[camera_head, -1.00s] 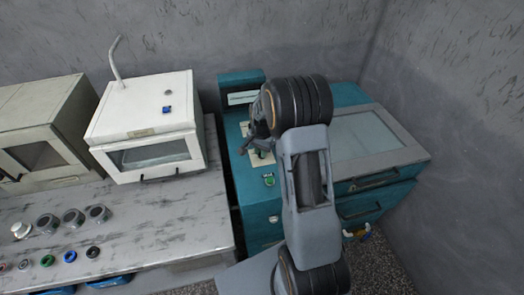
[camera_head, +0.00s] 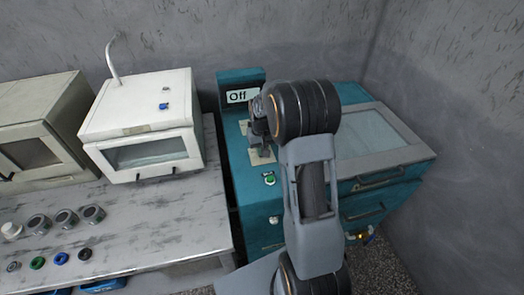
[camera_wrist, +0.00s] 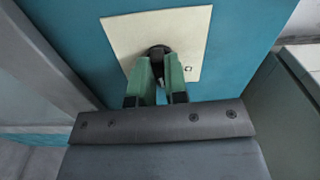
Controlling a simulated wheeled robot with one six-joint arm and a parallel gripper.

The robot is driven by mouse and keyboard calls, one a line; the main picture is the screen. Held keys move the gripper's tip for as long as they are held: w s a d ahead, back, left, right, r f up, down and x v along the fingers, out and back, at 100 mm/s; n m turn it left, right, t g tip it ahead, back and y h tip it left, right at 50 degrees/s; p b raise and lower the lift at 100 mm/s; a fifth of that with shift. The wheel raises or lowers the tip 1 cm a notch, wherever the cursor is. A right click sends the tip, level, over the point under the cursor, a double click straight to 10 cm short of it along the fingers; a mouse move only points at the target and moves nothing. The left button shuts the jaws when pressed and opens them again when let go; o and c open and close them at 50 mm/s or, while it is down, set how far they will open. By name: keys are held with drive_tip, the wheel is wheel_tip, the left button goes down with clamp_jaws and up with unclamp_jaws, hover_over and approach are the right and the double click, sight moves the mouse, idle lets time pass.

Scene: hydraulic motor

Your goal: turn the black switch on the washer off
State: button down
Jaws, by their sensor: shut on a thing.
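In the wrist view, the black switch (camera_wrist: 158,51) sits on a cream plate (camera_wrist: 190,30) on the teal surface. My gripper (camera_wrist: 160,68) has its green fingers closed around the switch, which is partly hidden between them. In the head view my arm covers the switch, and part of the cream plate (camera_head: 262,157) shows beside it.
A green button (camera_head: 269,180) is on the washer's front left. A white box with a window (camera_head: 145,125) stands on the marble counter (camera_head: 150,225) to the left, with several knobs and coloured buttons. A glass-topped lid (camera_head: 375,135) lies right of my arm. Walls close in behind and right.

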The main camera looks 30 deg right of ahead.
drive_tip(key=n+b, duration=0.1)
drive_tip(key=n, duration=0.3)
drive_tip(key=shift+n+b, duration=0.3)
drive_tip(key=shift+n, duration=1.9)
drive_tip(key=c, duration=1.1)
unclamp_jaws()
drive_tip(key=shift+c, duration=0.2)
drive_tip(key=shift+r, duration=0.15)
wheel_tip(320, 180, up, 14)
drive_tip(key=shift+f+b, duration=0.2)
drive_tip(key=shift+b, duration=0.2)
